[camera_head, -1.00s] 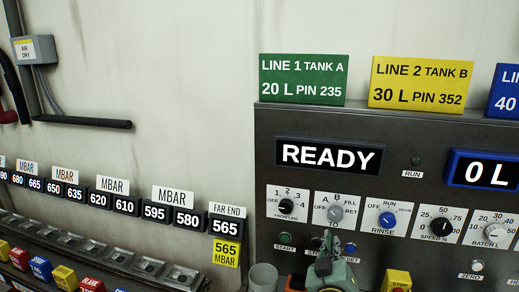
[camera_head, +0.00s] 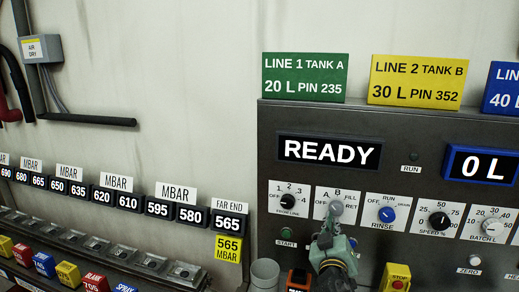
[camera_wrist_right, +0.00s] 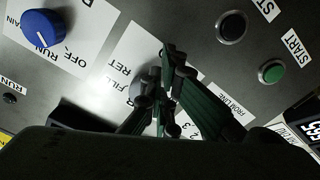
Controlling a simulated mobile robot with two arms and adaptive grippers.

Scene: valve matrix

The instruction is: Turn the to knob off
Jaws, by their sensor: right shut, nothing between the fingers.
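The grey TO knob (camera_head: 336,208) sits on a white label plate marked OFF, A, B, FILL and RET, between the FROM LINE knob and the RINSE knob. Its pointer direction is too small to tell. My right gripper (camera_head: 329,232) is shut and empty just below the knob, covering the lower part of its plate. In the right wrist view the closed fingers (camera_wrist_right: 168,58) lie in front of the plate and partly hide the grey knob (camera_wrist_right: 136,92). Whether they touch it I cannot tell. My left gripper is not in view.
The black FROM LINE knob (camera_head: 288,201) is left of the TO knob, and the blue RINSE knob (camera_head: 387,215) is right. A green START button (camera_head: 287,232) is below left. A yellow STOP box (camera_head: 396,278) and a grey cup (camera_head: 265,274) stand in front of the panel.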

